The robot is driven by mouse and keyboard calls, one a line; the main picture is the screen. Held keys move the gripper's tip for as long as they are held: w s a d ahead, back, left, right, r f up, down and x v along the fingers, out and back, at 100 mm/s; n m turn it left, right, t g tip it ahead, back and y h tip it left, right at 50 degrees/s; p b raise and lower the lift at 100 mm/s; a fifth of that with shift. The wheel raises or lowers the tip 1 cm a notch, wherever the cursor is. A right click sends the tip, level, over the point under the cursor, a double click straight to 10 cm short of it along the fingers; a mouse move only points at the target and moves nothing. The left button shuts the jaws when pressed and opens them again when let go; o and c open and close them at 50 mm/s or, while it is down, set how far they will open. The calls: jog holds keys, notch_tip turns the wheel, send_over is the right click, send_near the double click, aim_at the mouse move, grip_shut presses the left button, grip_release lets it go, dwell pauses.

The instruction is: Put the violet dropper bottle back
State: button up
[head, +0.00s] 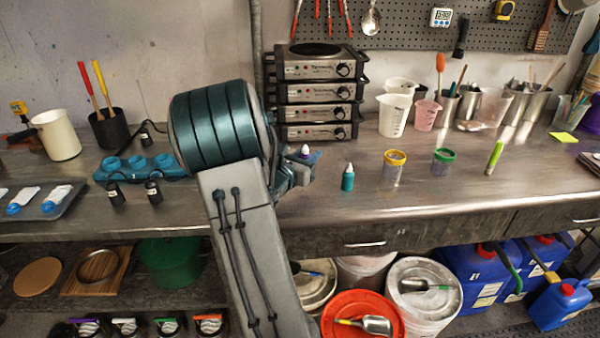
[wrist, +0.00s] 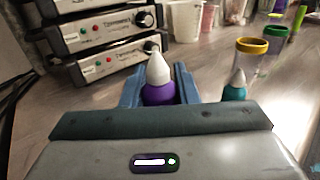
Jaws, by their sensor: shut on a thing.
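The violet dropper bottle (wrist: 160,94) has a white cone-shaped tip and stands upright between the blue fingers of my gripper (wrist: 157,88) in the wrist view. My gripper is shut on it. In the head view only the bottle's pale tip (head: 305,150) shows clearly at my gripper (head: 308,160), above the bench; the arm hides part of the hand. A similar teal dropper bottle (head: 348,178) stands upright on the bench to the right, apart from the gripper. A blue holder with round wells (head: 110,177) lies on the bench left of my arm.
Stacked hotplates (head: 316,93) stand behind my gripper. Two small dark bottles (head: 153,190) stand before the blue holder. A yellow-rimmed cup (head: 394,165) and green-rimmed cup (head: 443,161) stand right of the teal bottle. The bench's front right (head: 440,195) is clear.

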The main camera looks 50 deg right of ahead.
jog(key=shift+w+a+f, duration=0.2)
jog(key=shift+a+f, duration=0.1)
jog(key=shift+a, duration=0.15)
jog(key=shift+w+a+f, duration=0.15)
jog(key=shift+a+f, duration=0.1)
jog(key=shift+a, duration=0.2)
jog(key=shift+a+f, duration=0.1)
jog(key=shift+f, duration=1.95)
jog(key=shift+f, duration=0.2)
jog(key=o, duration=1)
jog(key=shift+r, duration=0.15)
